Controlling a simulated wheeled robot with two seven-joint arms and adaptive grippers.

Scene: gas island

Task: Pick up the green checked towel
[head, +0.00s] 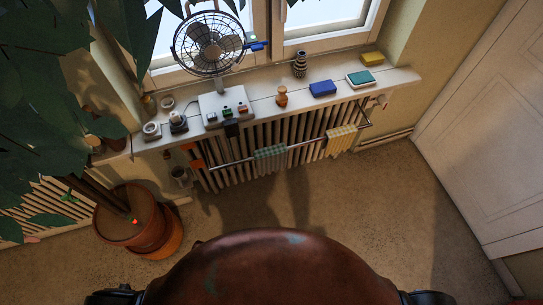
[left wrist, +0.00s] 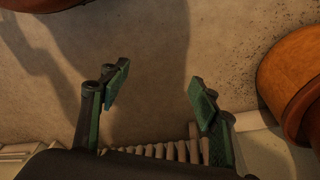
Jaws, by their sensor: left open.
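The green checked towel (head: 270,158) hangs over the metal rail (head: 303,145) in front of the radiator in the head view, left of a yellow checked towel (head: 341,140). My left gripper (left wrist: 160,88) shows only in the left wrist view, with its two green-padded fingers apart and nothing between them. It is over the floor, with radiator ribs (left wrist: 170,152) at the bottom of that view. No towel shows in the left wrist view. My right gripper is in neither view.
The windowsill (head: 260,98) above the radiator holds a fan (head: 210,45), a switch box, a blue box (head: 322,88) and several small items. A potted plant (head: 130,218) stands at left. A white door (head: 480,120) is at right. The floor (head: 350,195) before the rail is clear.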

